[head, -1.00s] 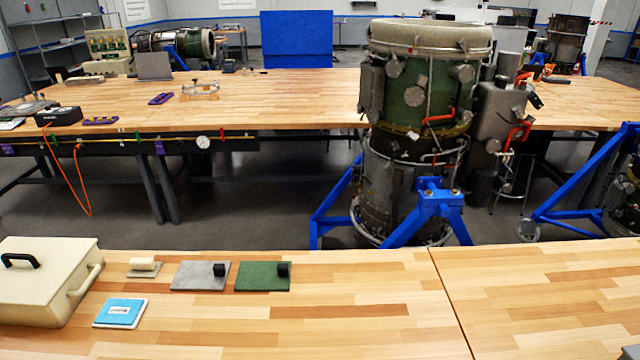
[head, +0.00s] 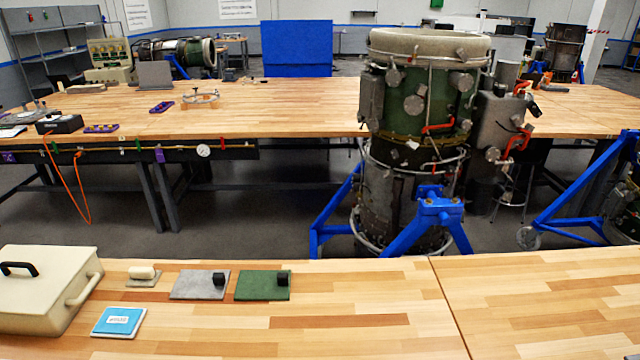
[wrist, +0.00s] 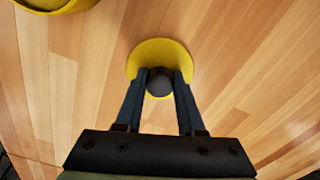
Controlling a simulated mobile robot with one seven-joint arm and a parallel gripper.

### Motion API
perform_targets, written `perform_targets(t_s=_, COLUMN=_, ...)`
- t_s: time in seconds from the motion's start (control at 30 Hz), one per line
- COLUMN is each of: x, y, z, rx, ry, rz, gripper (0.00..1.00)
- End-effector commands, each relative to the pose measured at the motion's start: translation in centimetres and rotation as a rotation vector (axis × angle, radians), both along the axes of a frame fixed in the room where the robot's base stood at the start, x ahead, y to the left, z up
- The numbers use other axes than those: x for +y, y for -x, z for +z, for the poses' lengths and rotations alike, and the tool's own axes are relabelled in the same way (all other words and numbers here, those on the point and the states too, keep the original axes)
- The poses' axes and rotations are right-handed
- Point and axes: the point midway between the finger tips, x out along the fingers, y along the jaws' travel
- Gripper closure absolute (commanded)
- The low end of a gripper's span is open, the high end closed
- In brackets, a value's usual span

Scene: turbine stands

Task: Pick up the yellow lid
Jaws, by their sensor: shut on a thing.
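The yellow lid (wrist: 160,51) is a round disc with a dark knob (wrist: 159,82) at its middle, in the wrist view. My gripper (wrist: 160,76) is shut on the knob, with one dark finger on each side of it. The lid is over the wooden tabletop; I cannot tell how far above it. The near part of the lid is hidden by the fingers and knob. Neither the lid nor my gripper shows in the head view.
A yellow round container (wrist: 48,5) is cut off at the wrist view's upper left. In the head view, the near table holds a cream box (head: 45,290), a blue pad (head: 119,321), a grey plate (head: 195,285) and a green plate (head: 262,287).

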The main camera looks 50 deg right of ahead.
Motion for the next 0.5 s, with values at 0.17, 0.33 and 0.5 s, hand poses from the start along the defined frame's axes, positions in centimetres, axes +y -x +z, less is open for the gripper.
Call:
perform_targets(t_s=0.17, x=-0.01, y=-0.01, z=0.01, rx=0.0, ry=0.0, rz=0.0, gripper=1.0)
perform_targets(t_s=0.33, x=-0.01, y=-0.02, z=0.02, rx=-0.001, ry=0.001, rz=0.0, gripper=1.0)
perform_targets(t_s=0.5, x=-0.03, y=-0.04, z=0.33, rx=-0.001, ry=0.001, rz=0.0, gripper=1.0)
